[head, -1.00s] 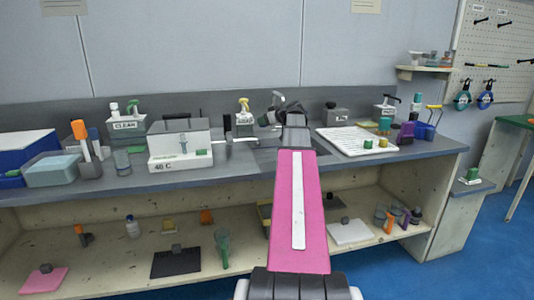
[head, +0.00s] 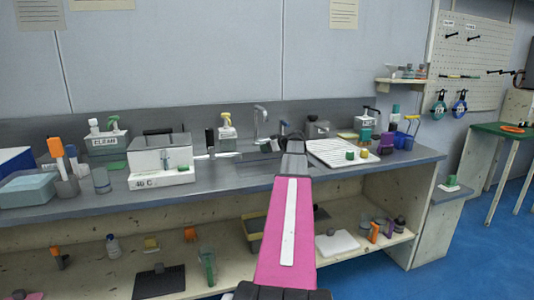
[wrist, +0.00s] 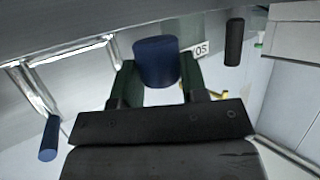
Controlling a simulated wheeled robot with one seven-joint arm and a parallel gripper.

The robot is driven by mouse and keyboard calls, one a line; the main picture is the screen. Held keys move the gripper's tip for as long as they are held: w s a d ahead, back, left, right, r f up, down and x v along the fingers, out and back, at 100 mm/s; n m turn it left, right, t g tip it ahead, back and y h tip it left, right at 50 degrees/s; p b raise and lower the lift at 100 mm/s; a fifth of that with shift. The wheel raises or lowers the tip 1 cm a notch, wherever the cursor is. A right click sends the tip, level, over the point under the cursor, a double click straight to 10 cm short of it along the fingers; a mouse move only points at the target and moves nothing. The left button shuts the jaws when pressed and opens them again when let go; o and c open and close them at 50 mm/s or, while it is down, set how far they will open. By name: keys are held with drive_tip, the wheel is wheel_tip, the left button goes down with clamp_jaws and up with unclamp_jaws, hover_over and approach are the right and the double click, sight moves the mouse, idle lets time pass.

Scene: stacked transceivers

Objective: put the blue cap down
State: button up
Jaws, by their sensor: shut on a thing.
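A blue cap (wrist: 157,62), a short dark blue cylinder, is between the two fingers of my gripper (wrist: 157,74) in the wrist view. The gripper is shut on it, with a dark green finger on each side. The cap stands out past the fingertips, and its lower part is partly hidden by the gripper. In the head view my arm reaches over the grey counter (head: 236,178) towards the sink tap (head: 262,122). My gripper is mostly hidden behind the arm there, and I cannot make out the cap clearly.
A white drying rack (head: 325,150) with small green and yellow pieces lies to the right of my arm. A lidded box marked 40 C (head: 160,178) stands to the left. Several bottles and tubs crowd the counter's back. A lower shelf (head: 105,270) holds more items.

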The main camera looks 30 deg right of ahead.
drive_tip(key=shift+f, duration=1.2)
drive_tip(key=shift+f, duration=0.6)
drive_tip(key=o, duration=0.9)
drive_tip(key=shift+r, duration=0.45)
drive_tip(key=shift+s+d+r, duration=0.1)
drive_tip(key=shift+s+r, duration=0.15)
drive_tip(key=shift+r, duration=0.05)
drive_tip(key=v, duration=0.7)
